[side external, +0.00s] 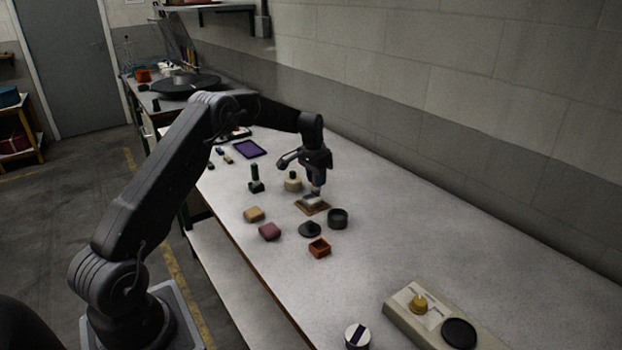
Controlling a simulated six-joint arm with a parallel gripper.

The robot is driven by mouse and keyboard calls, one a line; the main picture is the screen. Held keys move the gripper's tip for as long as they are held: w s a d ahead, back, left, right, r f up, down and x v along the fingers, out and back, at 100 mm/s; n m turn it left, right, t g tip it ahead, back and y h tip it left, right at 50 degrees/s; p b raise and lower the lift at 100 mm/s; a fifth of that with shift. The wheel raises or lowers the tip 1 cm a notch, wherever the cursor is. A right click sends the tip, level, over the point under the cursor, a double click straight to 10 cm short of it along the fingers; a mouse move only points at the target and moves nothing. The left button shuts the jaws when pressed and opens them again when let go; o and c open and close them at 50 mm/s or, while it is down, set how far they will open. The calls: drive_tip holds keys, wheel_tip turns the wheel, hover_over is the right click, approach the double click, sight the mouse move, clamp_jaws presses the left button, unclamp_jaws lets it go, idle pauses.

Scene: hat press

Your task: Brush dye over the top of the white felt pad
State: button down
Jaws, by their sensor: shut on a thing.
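The white felt pad (311,201) lies on a small brown board (318,210) in the middle of the table. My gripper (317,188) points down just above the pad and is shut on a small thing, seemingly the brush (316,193). The held thing is tiny and mostly hidden by the fingers. Its lower end appears at or just over the pad's top; I cannot tell whether it touches. I cannot make out any dye colour on the pad.
Near the pad stand a dark round cup (338,218), a black knobbed disc (310,229), an orange box (319,247), a cream pot (293,182) and a dark green-handled stamp (256,180). Tan (254,214) and maroon (269,231) blocks lie left.

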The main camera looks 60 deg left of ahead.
drive_tip(key=shift+d, duration=0.9)
drive_tip(key=shift+s+a, duration=0.1)
drive_tip(key=shift+s, duration=1.15)
drive_tip(key=shift+w, duration=1.15)
drive_tip(key=shift+w+r, duration=0.15)
drive_tip(key=shift+r, duration=0.05)
wheel_tip(320, 180, up, 8)
drive_tip(key=shift+f, duration=0.2)
